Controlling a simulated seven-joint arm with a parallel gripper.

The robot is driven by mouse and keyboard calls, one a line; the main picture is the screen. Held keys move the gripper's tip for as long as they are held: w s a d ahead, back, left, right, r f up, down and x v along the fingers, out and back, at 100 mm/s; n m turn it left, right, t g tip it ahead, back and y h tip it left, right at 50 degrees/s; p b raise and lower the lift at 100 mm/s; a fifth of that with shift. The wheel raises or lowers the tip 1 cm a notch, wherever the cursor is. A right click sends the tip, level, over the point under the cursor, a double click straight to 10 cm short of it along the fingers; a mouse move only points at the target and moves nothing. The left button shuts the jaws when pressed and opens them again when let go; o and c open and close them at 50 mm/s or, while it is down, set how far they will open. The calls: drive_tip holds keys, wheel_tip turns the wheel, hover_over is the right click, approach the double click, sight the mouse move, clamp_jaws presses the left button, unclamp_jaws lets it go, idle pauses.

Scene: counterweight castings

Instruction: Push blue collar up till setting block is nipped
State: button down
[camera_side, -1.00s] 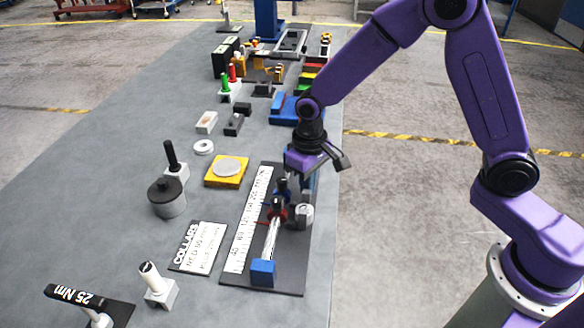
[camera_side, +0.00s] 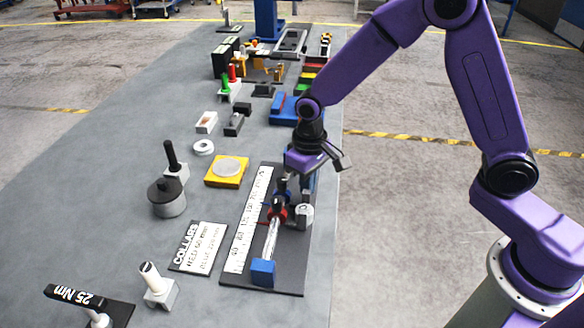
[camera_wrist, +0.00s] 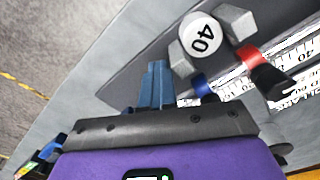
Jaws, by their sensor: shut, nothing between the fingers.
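My gripper (camera_wrist: 154,70) is shut and empty, its blue fingers together and pointing down beside the rod's far part. The blue collar (camera_wrist: 201,85) is on the rod just right of the fingers in the wrist view; I cannot tell whether they touch. The red collar (camera_wrist: 247,54) is farther along the rod and shows in the side view (camera_side: 278,213). The grey setting block (camera_wrist: 205,36), marked 40, is beside the two collars; it also shows in the side view (camera_side: 304,213). Whether both collars touch it is unclear. My wrist partly hides the blue collar's surroundings in the side view.
The rod fixture has a blue end block (camera_side: 263,271) and a white scale (camera_side: 247,222) on a dark base. A collar card (camera_side: 199,248) lies to its left. A yellow plate (camera_side: 227,171) and a dark-topped weight (camera_side: 167,198) stand nearby. Bare table lies at front centre.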

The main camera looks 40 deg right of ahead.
idle(0.4)
drive_tip(key=shift+w+d, duration=0.35)
idle(0.3)
wheel_tip(320, 180, up, 7)
idle(1.0)
